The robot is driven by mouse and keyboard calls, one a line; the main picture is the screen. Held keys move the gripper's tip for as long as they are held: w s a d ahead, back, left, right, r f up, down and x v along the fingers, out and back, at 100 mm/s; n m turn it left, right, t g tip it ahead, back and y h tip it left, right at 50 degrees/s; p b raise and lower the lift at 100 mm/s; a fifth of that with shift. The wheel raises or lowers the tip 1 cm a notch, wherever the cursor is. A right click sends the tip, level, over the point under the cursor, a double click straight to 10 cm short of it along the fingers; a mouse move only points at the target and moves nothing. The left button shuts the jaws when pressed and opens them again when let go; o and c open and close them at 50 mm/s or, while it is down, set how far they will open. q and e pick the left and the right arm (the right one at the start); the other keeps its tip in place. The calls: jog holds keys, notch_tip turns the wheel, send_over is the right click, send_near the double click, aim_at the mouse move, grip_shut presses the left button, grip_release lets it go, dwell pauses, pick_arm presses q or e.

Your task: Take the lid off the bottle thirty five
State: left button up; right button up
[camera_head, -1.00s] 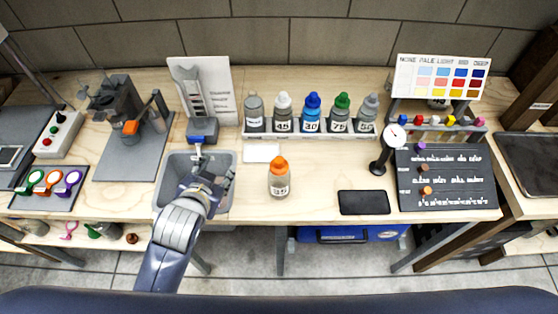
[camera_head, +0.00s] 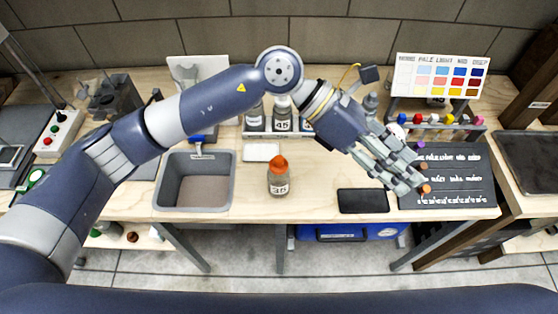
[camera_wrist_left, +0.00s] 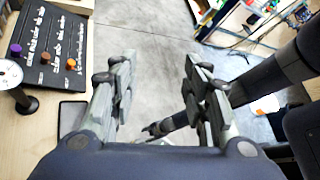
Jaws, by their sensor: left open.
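The bottle thirty five (camera_head: 279,183) stands upright on the front of the bench, with a clear body, a white label reading 35 and an orange lid (camera_head: 278,164) on top. My left gripper (camera_head: 415,178) is to the right of the bottle, above the dark board's left side, and does not touch the bottle. In the left wrist view my left gripper (camera_wrist_left: 160,90) has its two fingers wide apart with nothing between them. The bottle does not show in that view.
A grey bin (camera_head: 232,185) stands left of the bottle and a black flat pad (camera_head: 363,201) lies to its right. Labelled bottles, such as the one marked 45 (camera_head: 283,123), stand in a rack behind, partly hidden by my arm. The dark board (camera_head: 465,185) holds coloured pegs.

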pick_arm(q)
jog(key=w+a+f+m+t+y, duration=0.2)
jog(key=w+a+f+t+y, duration=0.1)
jog(key=w+a+f+y, duration=0.4)
jog(key=r+t+y, duration=0.1)
jog(key=t+y, duration=0.2)
jog(key=y, duration=0.1)
send_over(280, 159)
jog(key=f+p, duration=0.1)
jog(key=f, duration=0.1)
jog(key=w+f, duration=0.1)
jog(key=f, duration=0.1)
jog(key=shift+f+p, duration=0.2)
jog(key=shift+p, duration=0.2)
jog(key=f+p, duration=0.2)
jog(key=f, duration=0.1)
jog(key=s+f+p, duration=0.1)
jog(key=f, duration=0.1)
jog(key=shift+f, duration=0.1)
jog(key=shift+w+f, duration=0.1)
jog(key=shift+f, duration=0.25)
jog(key=c, duration=0.8)
